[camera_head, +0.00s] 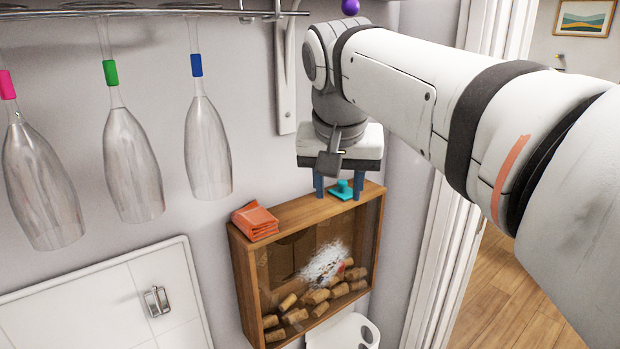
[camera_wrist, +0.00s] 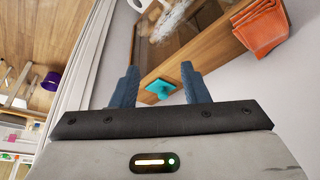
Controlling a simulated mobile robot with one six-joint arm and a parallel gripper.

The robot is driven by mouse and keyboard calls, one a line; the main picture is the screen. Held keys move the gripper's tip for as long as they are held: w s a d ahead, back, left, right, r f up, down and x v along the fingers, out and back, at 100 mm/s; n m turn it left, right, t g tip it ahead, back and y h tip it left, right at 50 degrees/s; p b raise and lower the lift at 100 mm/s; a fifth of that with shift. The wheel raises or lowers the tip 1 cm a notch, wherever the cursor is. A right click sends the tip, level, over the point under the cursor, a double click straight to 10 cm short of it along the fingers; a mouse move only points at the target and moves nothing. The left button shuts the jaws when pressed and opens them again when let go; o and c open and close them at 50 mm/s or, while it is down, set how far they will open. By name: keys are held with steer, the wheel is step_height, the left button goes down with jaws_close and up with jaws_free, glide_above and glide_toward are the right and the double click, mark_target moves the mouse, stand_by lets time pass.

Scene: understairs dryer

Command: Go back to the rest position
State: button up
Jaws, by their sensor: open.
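My gripper (camera_head: 339,188) is open, with its two blue fingers pointing down over the top of a wooden wall box. It also shows in the wrist view (camera_wrist: 162,88), where the fingers stand apart. A small teal knobbed piece (camera_head: 343,190) sits on the box top, between or just beyond the fingertips. In the wrist view the teal piece (camera_wrist: 161,90) shows between the fingers. I cannot tell whether a finger touches it.
The wooden box (camera_head: 242,262) has a clear front and holds several corks; a folded orange cloth (camera_head: 255,221) lies on top. Glasses (camera_head: 207,150) hang from a rack at left. A toilet-roll-like white object (camera_head: 345,333) is below. A door frame (camera_head: 447,262) stands at right.

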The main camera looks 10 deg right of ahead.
stand_by(0.3)
steer(key=s+f+n, duration=0.1)
steer(key=s+f, duration=0.3)
steer(key=f, duration=0.3)
steer(key=s+d+f+n+g+y+p, duration=0.1)
steer(key=s+f, duration=0.2)
steer(key=f, duration=0.5)
steer(key=s+f+n, duration=0.1)
steer(key=s+f, duration=0.3)
steer(key=f, duration=0.4)
steer(key=shift+s+d+n+g, duration=0.3)
